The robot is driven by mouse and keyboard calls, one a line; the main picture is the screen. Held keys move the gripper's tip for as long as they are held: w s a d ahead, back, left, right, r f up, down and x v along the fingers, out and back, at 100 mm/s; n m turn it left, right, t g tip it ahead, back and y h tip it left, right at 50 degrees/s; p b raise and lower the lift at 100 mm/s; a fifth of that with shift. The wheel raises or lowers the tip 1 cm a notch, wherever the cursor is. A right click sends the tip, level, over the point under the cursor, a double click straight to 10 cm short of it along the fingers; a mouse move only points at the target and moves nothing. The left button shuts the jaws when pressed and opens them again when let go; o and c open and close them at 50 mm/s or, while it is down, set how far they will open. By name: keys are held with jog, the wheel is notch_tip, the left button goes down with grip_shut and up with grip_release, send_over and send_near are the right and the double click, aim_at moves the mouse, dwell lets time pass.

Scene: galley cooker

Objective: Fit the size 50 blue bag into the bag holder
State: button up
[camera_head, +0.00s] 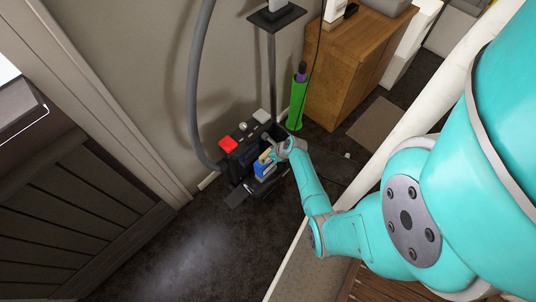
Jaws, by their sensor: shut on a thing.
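The blue bag (264,170) is small in the view, with a tan piece (265,155) at its upper edge. My gripper (272,152) is at the bag's upper right and is shut on it. The bag is at the open dark body of a vacuum cleaner (238,168) on the floor. The bag holder cannot be made out clearly. I cannot tell whether the bag touches it. The size marking is too small to read.
A red button (228,144) and a light grey button (262,116) sit on the cleaner. A grey hose (191,100) rises on its left, and an upright tube (271,75) stands behind. A green holder (298,100) and wooden cabinet (350,65) stand right. Dark floor (190,245) is clear in front.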

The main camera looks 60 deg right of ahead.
jog(key=shift+f, duration=0.3)
jog(key=o, duration=1.5)
